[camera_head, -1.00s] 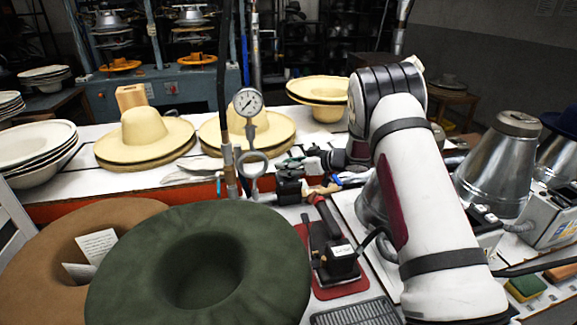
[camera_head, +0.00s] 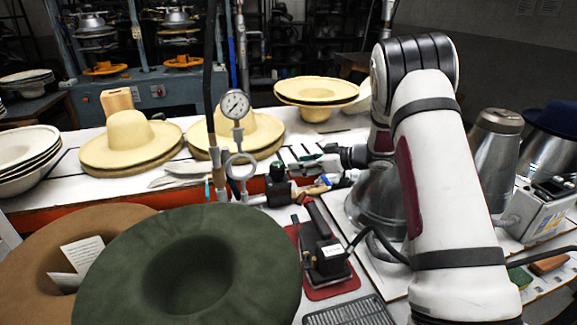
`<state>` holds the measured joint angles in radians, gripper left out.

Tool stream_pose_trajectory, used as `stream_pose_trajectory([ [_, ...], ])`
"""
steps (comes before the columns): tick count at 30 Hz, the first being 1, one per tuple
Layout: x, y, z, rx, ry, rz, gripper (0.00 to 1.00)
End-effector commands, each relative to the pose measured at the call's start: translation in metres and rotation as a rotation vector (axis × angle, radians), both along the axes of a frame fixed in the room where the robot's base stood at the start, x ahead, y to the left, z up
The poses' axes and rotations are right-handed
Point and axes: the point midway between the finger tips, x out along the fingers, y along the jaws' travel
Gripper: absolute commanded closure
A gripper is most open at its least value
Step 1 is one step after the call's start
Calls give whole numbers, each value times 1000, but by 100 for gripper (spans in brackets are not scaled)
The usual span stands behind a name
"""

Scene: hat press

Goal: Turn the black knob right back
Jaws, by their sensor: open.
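A small dark valve-like fitting (camera_head: 279,190) stands on the bench beside the pressure gauge (camera_head: 235,104). Its top looks dark green, and I cannot clearly make out which part of it is the black knob. My gripper (camera_head: 296,162) reaches in from the right, just above and to the right of this fitting. Its fingers point left and are open, with nothing visible between them. It looks apart from the fitting, though the exact gap is hard to tell.
A green felt hat (camera_head: 190,265) and a brown hat (camera_head: 110,220) lie in front. Straw hats (camera_head: 128,140) stand behind. A black iron-like tool (camera_head: 322,250) lies on a red mat. Metal cones (camera_head: 490,150) and a grey control box (camera_head: 545,212) are at right.

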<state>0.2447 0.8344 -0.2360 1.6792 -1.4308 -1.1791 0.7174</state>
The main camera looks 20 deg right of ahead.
Motion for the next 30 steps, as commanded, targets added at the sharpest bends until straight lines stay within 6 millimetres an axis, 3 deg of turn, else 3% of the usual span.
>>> stream_pose_trajectory([
  [7, -15, -15, 9, 0, 0, 0, 48],
  [23, -15, -16, 11, -3, -3, -4, 48],
  [26, -11, -18, 21, -21, -19, -32, 48],
  [30, 1, -25, 61, -86, -77, -143, 48],
])
